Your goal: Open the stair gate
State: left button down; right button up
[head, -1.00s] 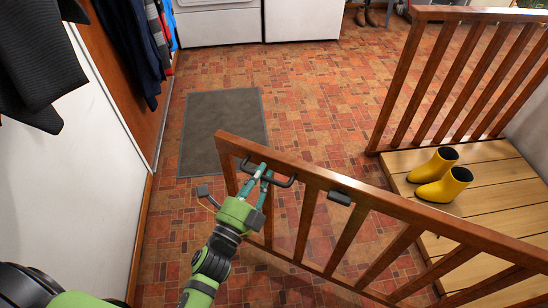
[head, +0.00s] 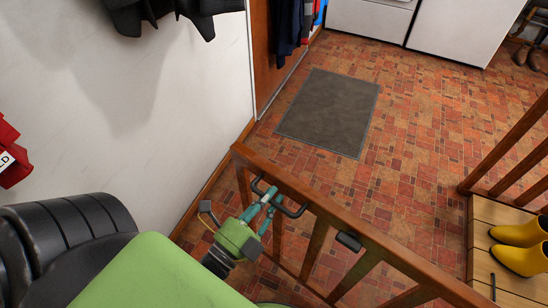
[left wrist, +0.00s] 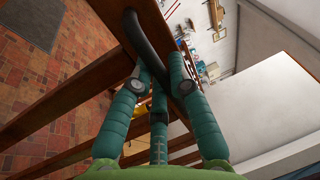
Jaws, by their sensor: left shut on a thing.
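The stair gate (head: 330,213) is brown wood with a top rail and slanting bars; it runs from the centre left to the lower right of the head view. A dark bent handle (head: 293,212) is on its rail near the free end. My left gripper (head: 274,197) has its teal fingers closed around this handle. In the left wrist view the handle (left wrist: 143,40) passes between the fingers (left wrist: 157,75), beside the wooden rail. A small black fitting (head: 348,241) sits further along the rail. My right gripper is not in view.
A white wall (head: 190,95) stands close on the left, with dark clothes hanging above. A grey mat (head: 330,112) lies on the clear brick floor beyond the gate. Yellow boots (head: 522,260) stand on a wooden platform (head: 486,213) at the right, by a railing (head: 510,150).

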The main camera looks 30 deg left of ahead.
pick_arm(q)
jog(key=c, duration=1.1)
grip_release()
jog(key=shift+c, duration=0.2)
jog(key=v, duration=1.2)
jog(key=shift+r, duration=0.1)
